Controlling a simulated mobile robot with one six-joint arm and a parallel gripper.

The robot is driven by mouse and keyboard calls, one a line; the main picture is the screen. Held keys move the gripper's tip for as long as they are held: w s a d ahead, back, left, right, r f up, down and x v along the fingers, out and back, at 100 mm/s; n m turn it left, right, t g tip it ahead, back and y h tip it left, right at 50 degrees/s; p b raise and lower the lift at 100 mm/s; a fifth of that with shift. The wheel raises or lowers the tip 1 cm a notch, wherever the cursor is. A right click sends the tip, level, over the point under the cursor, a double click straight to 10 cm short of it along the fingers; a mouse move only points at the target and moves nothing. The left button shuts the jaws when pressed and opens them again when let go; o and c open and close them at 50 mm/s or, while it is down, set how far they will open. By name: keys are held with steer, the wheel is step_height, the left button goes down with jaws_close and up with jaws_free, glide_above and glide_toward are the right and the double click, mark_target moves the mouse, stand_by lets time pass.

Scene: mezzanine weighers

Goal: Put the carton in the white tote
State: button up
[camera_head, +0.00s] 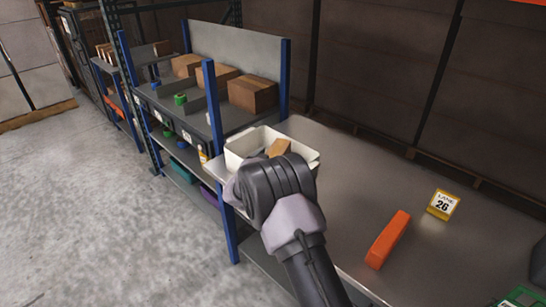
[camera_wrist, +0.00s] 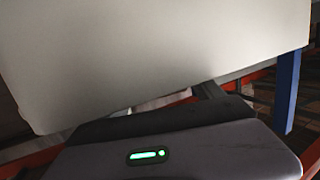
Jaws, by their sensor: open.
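The white tote (camera_head: 240,150) stands on the metal bench at its far left end. A small brown carton (camera_head: 279,147) shows within the tote's rim, tilted, its lower part hidden by the tote and my gripper. My gripper (camera_head: 262,180) is open, in front of the tote's near side in the head view. Its fingertips are hidden there, so I cannot tell whether they touch anything. In the wrist view the tote's pale wall (camera_wrist: 160,55) fills the upper part, close to the gripper housing.
A green item sits at the lower right edge. Blue-post shelving behind holds several larger brown boxes (camera_head: 252,93). The bench middle is clear.

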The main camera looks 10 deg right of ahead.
steer(key=shift+s+a+r+p, duration=0.15)
steer(key=shift+r+p, duration=0.05)
steer(key=shift+p, duration=0.1)
steer(key=p+v, duration=0.3)
steer(key=v, duration=0.8)
steer(key=s+d+r+m+g, duration=0.1)
steer(key=s+d+r+g, duration=0.45)
steer(key=s+d, duration=0.4)
steer(key=s+d+r+m+g, duration=0.1)
steer(key=s+d+r+g, duration=0.5)
steer(key=s, duration=0.7)
steer(key=s+a+r+n+t+y, duration=0.2)
steer(key=s+a+y, duration=0.3)
steer(key=s, duration=0.4)
steer(key=s+a+r+n+t+y, duration=0.1)
steer(key=s+a+r+n+y, duration=0.1)
steer(key=s+a+y, duration=0.3)
steer(key=s+a+r, duration=0.1)
steer(key=s+a, duration=0.2)
steer(key=s, duration=0.1)
steer(key=shift+s+a+t, duration=0.2)
steer(key=shift+s+t, duration=0.1)
steer(key=shift+t, duration=0.05)
